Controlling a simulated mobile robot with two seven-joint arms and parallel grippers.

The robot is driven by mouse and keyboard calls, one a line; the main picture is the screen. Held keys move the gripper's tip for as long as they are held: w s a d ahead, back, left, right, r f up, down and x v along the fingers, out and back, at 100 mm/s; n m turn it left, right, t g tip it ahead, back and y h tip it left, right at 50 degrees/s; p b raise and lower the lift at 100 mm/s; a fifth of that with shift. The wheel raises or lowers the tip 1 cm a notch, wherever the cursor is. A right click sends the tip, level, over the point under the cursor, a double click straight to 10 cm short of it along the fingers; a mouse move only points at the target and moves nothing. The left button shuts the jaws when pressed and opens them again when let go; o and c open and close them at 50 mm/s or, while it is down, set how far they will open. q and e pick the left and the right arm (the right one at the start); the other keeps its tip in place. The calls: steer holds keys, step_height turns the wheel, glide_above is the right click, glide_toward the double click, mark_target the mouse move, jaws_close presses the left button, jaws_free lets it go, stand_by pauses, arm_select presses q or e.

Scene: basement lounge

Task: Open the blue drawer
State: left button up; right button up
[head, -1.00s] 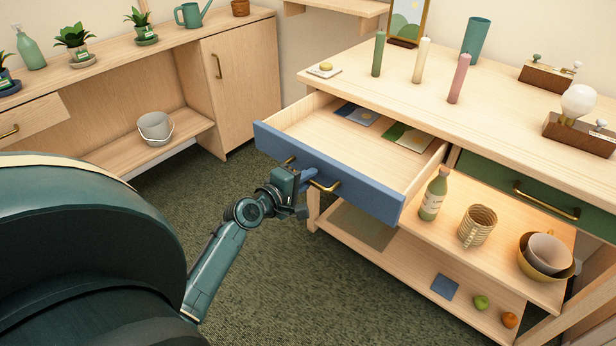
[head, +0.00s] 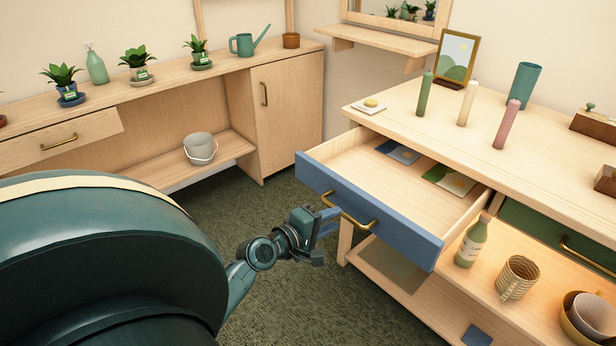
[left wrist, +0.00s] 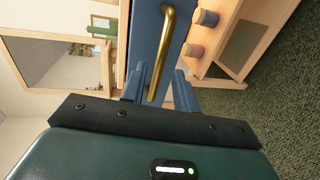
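The blue drawer (head: 365,208) is pulled out of the wooden cabinet, its inside open to view with two flat cards or booklets (head: 447,180) lying in it. Its brass handle (head: 352,212) is on the blue front. My left gripper (head: 330,219) is just in front of the drawer front, by the handle. In the left wrist view the handle (left wrist: 168,45) runs down to the space between the two blue fingers (left wrist: 160,74), which are apart and not closed on it. My right gripper is not in view.
A green drawer (head: 545,232) is at the right, above a shelf with a bottle (head: 471,243), a woven mug (head: 516,278) and bowls (head: 592,318). Candles (head: 466,103) stand on the cabinet top. Clear carpet (head: 270,215) lies left of the drawer.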

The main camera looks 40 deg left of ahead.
arm_select(q)
steer(key=v, duration=0.8)
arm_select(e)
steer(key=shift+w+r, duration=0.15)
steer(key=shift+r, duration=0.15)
arm_select(q)
steer(key=shift+s, duration=0.1)
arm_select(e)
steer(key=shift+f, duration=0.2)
